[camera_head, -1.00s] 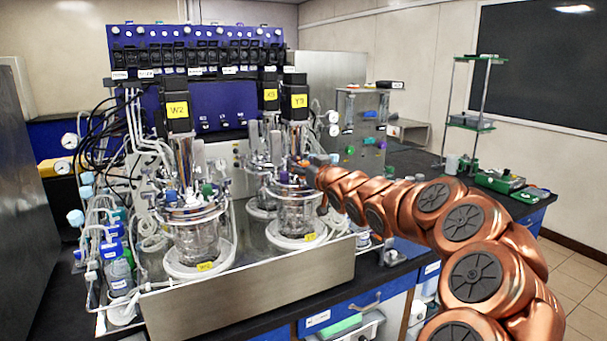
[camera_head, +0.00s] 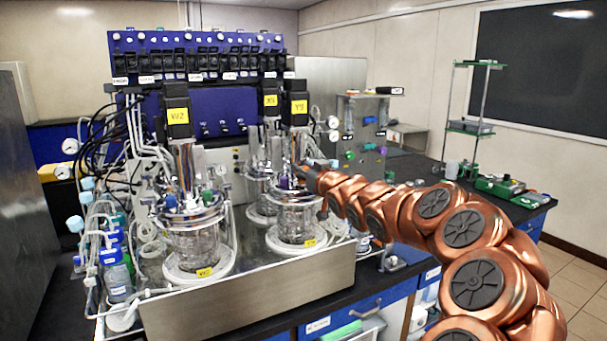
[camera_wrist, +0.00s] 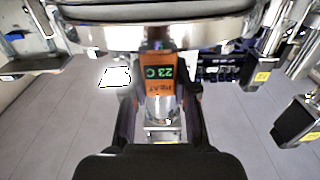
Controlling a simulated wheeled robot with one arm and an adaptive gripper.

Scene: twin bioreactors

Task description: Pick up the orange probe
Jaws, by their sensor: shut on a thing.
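The orange probe (camera_wrist: 158,72) sits between the two dark fingers of my gripper (camera_wrist: 160,110) in the wrist view. It has an orange block with a green "23 C" readout, and a pale rounded part shows below the block. My gripper is shut on it. The probe's other end runs up toward a shiny metal rim (camera_wrist: 150,35) and is partly hidden there. In the head view my gripper (camera_head: 308,175) is at the top of the right front vessel (camera_head: 296,215), under the motor labelled Y. The probe is too small to make out clearly there.
The left front vessel (camera_head: 195,235) and another vessel behind stand close by, with motors, tubing and metal fittings around them. A steel tray wall (camera_head: 260,285) runs along the front. Green equipment (camera_head: 505,187) stands on the bench at right.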

